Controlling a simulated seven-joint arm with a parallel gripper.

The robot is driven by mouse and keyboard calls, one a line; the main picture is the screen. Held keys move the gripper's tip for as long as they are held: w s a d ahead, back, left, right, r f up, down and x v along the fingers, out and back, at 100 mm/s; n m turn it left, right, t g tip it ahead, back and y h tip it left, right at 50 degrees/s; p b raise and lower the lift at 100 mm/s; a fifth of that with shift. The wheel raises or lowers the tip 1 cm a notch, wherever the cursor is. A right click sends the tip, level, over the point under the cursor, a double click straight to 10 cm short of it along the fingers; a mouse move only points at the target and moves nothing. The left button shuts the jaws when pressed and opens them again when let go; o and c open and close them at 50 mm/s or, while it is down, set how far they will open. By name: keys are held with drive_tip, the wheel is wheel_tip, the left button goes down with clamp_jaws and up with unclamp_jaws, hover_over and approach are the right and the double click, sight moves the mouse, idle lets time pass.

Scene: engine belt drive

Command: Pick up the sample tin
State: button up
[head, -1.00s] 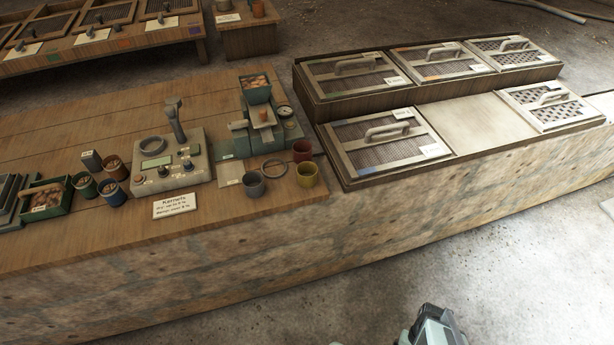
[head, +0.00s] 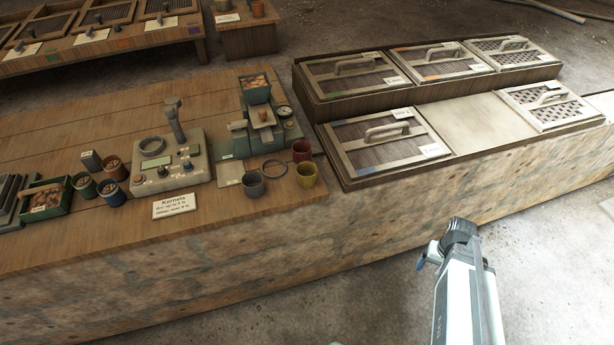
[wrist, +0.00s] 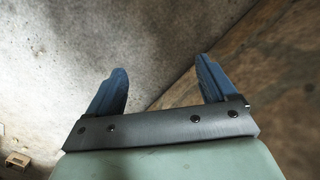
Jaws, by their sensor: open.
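Several small round tins stand on the wooden bench; I cannot tell which one is the sample tin. A grey tin (head: 253,184), a yellow tin (head: 306,175) and a red tin (head: 301,151) stand near the bench's right end. A green tin (head: 86,186), a blue tin (head: 112,192) and a brown tin (head: 115,168) stand together further left. My gripper (wrist: 162,75) is open and empty, its two blue fingers apart in the wrist view. In the head view its blue fingertip (head: 421,264) shows in front of the bench, away from all tins.
A control box (head: 158,162) with an upright post and a green device (head: 265,131) with a hopper stand on the bench. A "Kernels" card (head: 174,205) lies at its front edge. Mesh-covered trays (head: 385,143) sit to the right. The floor before the bench is clear.

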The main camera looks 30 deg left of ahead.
drive_tip(key=w+a+r+n+t, duration=0.1)
drive_tip(key=w+a+r+n, duration=0.2)
drive_tip(key=w+a+r, duration=0.5)
wheel_tip(320, 180, up, 24)
drive_tip(key=n, duration=1.1)
hover_over(307, 173)
drive_tip(key=s+d, duration=0.1)
drive_tip(key=s, duration=0.1)
drive_tip(key=f, duration=0.7)
drive_tip(key=shift+w+d+f, duration=0.1)
drive_tip(key=shift+w+f, duration=0.15)
drive_tip(key=shift+f, duration=0.1)
drive_tip(key=shift+s+f, duration=0.2)
drive_tip(key=shift+f, duration=0.8)
drive_tip(key=shift+s+f, duration=0.2)
drive_tip(key=shift+f, duration=1.45)
drive_tip(key=shift+c, duration=0.2)
